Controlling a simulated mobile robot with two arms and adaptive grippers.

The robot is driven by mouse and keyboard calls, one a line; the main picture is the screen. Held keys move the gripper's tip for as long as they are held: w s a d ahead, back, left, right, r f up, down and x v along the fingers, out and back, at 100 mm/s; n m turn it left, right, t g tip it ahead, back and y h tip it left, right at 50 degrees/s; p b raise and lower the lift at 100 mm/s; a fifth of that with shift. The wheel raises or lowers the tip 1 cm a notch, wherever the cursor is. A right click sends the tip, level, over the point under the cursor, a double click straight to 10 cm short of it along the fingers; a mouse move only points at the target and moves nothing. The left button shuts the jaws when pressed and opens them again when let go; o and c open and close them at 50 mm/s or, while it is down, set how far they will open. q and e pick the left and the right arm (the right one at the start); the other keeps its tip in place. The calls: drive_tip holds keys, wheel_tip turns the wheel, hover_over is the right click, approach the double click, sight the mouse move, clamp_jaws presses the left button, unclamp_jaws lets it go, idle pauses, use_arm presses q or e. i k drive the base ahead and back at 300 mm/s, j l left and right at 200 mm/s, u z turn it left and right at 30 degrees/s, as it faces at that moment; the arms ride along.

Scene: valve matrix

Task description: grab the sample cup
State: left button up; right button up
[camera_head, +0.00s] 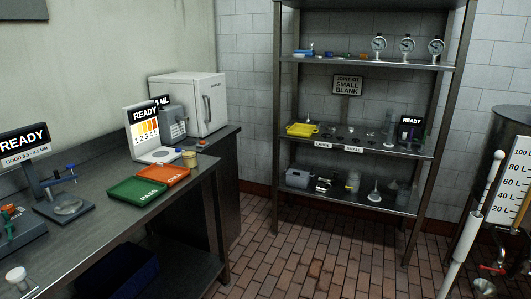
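A small yellowish cup (190,158) stands upright on the left bench, behind the orange tray and beside the white test stand. Clear vessels also stand on the lower shelf of the rack, one being a jar (353,182). No label shows which of these is the sample cup. Neither of my grippers can be made out in the head view.
The bench holds a green PASS tray (138,190), an orange FAIL tray (164,175), the white test stand (149,140) and a lens stand (67,206). A metal rack (425,140) stands at the back. A tank (510,190) is at right. The brick floor (300,255) is clear.

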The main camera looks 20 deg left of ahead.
sight(189, 154)
drive_tip(key=i+l+u, duration=0.15)
drive_tip(key=i+u, duration=0.3)
drive_tip(key=i, duration=0.15)
drive_tip(key=i+l+u, duration=0.4)
drive_tip(key=i, duration=0.15)
drive_tip(key=i+l+u, duration=0.45)
drive_tip(key=i+j, duration=0.05)
